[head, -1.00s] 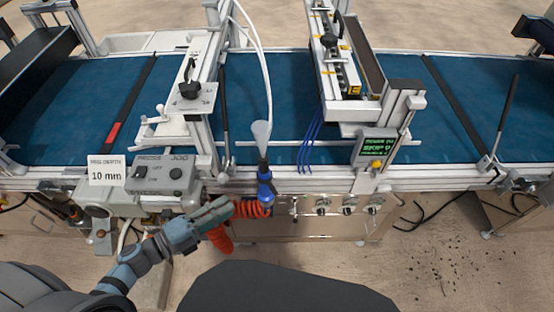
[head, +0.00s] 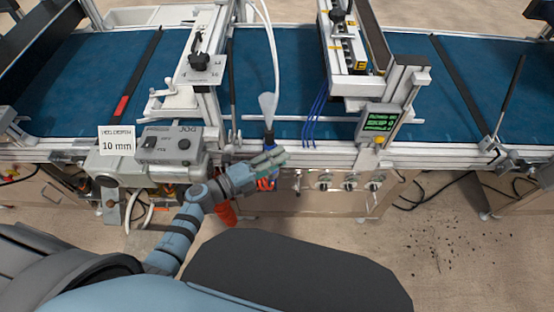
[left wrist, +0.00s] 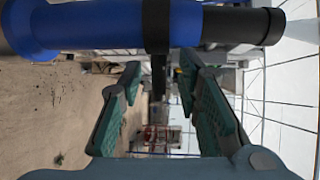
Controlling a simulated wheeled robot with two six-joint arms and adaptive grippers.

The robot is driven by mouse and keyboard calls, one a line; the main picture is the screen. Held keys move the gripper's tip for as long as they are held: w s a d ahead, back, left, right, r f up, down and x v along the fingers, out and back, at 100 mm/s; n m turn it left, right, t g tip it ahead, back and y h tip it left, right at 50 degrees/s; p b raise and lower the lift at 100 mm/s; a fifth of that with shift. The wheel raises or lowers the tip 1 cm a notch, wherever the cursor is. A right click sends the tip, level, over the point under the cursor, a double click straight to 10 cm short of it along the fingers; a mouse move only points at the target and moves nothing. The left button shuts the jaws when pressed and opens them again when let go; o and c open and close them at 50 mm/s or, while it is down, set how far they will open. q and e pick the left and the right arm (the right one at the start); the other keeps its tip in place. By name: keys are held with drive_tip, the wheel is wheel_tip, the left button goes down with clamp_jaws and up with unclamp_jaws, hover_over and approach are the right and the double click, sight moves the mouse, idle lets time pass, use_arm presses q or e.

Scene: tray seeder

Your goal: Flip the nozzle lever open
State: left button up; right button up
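The air nozzle, with a pale cone tip (head: 267,104) and a blue and black body (head: 269,140), stands upright at the conveyor's front rail. In the left wrist view its blue body (left wrist: 95,27) lies across the top, with a black collar. A narrow black part, seemingly the lever (left wrist: 159,75), extends from the collar toward the gap between the fingers. My left gripper (head: 278,158) is at the nozzle's lower part and hides some of it. Its green-padded fingers are apart in the left wrist view (left wrist: 165,85), with nothing clasped. My right gripper is out of view.
A grey control box (head: 168,144) and a "10 mm" sign (head: 116,141) stand left of the nozzle. Valve knobs (head: 322,181) line the front panel to the right. The blue belt (head: 270,75) lies behind.

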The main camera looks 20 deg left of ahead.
use_arm(q)
drive_tip(key=shift+f, duration=0.1)
clamp_jaws()
drive_tip(key=shift+w+d+n+t+y+p, duration=0.1)
drive_tip(key=shift+d+n+t+y+p, duration=0.05)
drive_tip(key=shift+n+t+y+p, duration=0.35)
unclamp_jaws()
drive_tip(key=shift+w, duration=0.1)
drive_tip(key=v, duration=1.2)
drive_tip(key=shift+d, duration=0.1)
